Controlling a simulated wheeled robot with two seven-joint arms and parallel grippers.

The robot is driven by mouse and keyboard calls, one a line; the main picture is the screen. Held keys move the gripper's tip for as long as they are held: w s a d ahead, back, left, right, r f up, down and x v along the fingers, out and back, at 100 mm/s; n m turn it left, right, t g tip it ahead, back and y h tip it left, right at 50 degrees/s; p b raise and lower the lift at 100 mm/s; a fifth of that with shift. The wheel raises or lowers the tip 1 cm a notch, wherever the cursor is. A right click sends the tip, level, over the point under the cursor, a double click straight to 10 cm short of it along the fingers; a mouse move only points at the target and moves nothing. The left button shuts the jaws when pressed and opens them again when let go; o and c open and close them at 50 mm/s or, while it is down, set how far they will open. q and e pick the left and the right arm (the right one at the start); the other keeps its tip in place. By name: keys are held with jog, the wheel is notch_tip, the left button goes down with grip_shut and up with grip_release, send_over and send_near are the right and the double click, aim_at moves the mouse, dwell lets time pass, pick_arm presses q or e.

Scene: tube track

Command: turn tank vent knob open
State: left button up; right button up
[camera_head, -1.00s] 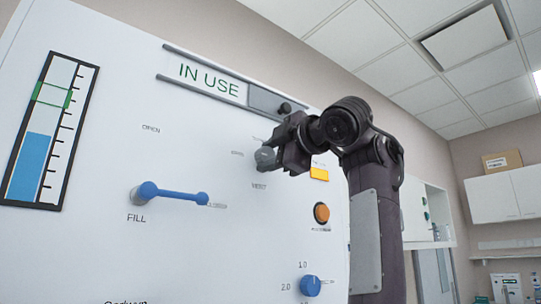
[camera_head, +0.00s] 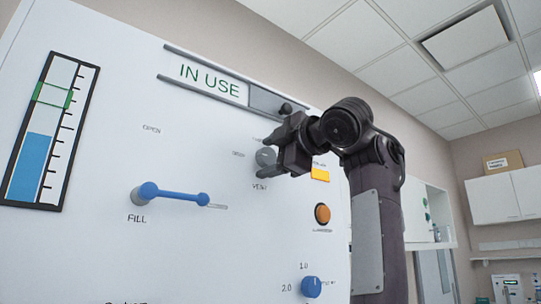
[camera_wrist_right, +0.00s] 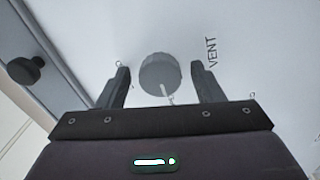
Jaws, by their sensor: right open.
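The vent knob (camera_head: 265,157) is a round grey knob on the white panel, with a "VENT" label beneath it. It also shows in the right wrist view (camera_wrist_right: 160,75), with a pale pointer line on it. My right gripper (camera_head: 268,156) is at the knob, its fingers open. In the wrist view the right gripper's fingers (camera_wrist_right: 160,84) stand on either side of the knob, with a gap between each finger and the knob. My left gripper is not in view.
On the white panel (camera_head: 100,250) are a blue fill lever (camera_head: 175,193), a level gauge (camera_head: 45,130), an orange button (camera_head: 322,213), a blue dial (camera_head: 311,286) and an "IN USE" slider sign (camera_head: 210,80). The slider's black knob (camera_wrist_right: 25,70) is near the right gripper.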

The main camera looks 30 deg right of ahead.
jog(key=shift+s+f+b, duration=0.1)
jog(key=shift+s+b, duration=0.35)
jog(key=shift+s, duration=0.1)
jog(key=s+b, duration=0.3)
jog(key=s, duration=0.3)
jog(key=shift+s+d, duration=0.3)
jog(key=shift+d, duration=0.05)
